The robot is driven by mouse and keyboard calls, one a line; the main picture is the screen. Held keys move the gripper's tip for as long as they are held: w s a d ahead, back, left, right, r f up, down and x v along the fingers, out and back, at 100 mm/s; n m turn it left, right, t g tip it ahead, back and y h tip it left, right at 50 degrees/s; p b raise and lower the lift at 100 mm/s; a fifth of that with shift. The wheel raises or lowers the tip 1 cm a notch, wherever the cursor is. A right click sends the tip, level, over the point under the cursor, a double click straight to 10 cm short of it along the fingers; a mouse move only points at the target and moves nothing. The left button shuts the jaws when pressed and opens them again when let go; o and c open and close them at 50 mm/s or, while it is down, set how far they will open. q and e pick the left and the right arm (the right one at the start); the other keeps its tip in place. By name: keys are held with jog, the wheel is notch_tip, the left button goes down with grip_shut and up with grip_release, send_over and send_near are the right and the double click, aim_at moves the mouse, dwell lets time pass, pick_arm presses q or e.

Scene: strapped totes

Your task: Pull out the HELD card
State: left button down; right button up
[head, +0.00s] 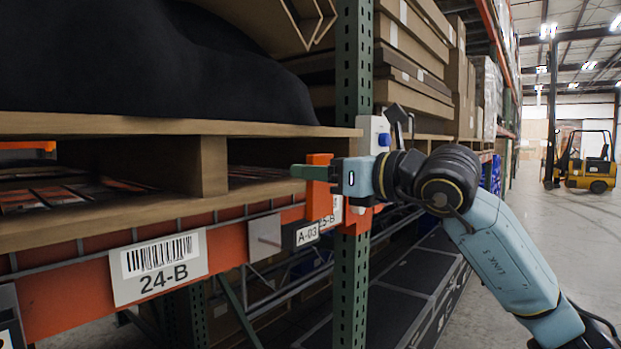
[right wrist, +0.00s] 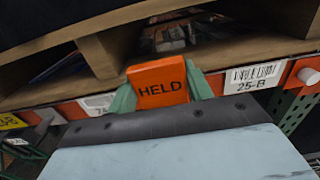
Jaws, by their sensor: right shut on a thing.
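The orange HELD card (right wrist: 160,84) is between the green fingers of my right gripper (right wrist: 163,90), its black lettering facing the right wrist camera. In the head view the card (head: 319,187) shows as an orange piece at the right gripper (head: 318,173), in front of the rack beam near the green upright. The right gripper is shut on it. The card's lower edge is hidden by the gripper body in the wrist view, and I cannot tell whether it is still in a holder. My left gripper is not in view.
A wooden pallet (head: 210,165) with a black-wrapped load (head: 150,70) sits on the orange beam (head: 80,300). Labels 24-B (head: 159,266) and 25-B (right wrist: 255,76) are on the beam. The green upright (head: 352,285) stands close by the gripper. A yellow forklift (head: 588,165) stands far right on open floor.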

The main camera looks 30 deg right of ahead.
jog(key=b+v, duration=0.3)
jog(key=v, duration=0.3)
jog(key=shift+b, duration=0.3)
